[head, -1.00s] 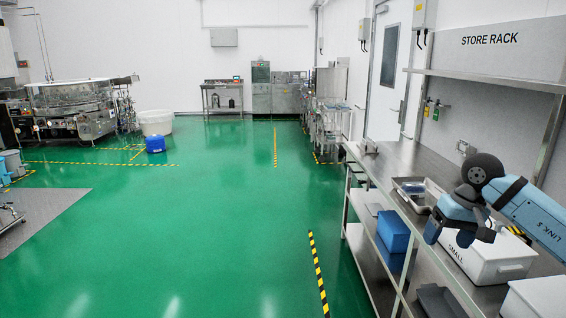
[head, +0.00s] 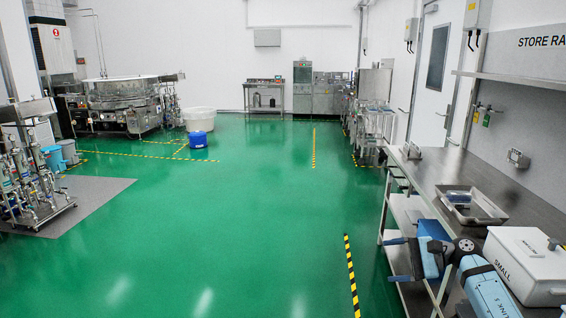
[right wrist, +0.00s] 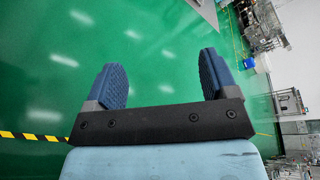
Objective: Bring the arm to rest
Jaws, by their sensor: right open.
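My right arm (head: 487,285) comes in from the lower right in the head view, low along the front edge of the steel bench. My right gripper (head: 396,260) points left, out past the bench edge toward the green floor. Its two blue fingers are apart with nothing between them. In the right wrist view the gripper (right wrist: 162,72) is also open and empty, with green floor beyond it. My left arm and gripper are not in view.
The bench (head: 435,170) on the right carries a metal tray (head: 470,208) and a white box (head: 530,262) marked SMALL. A lower shelf (head: 408,212) shows near my gripper. The green floor (head: 240,240) to the left is wide and clear.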

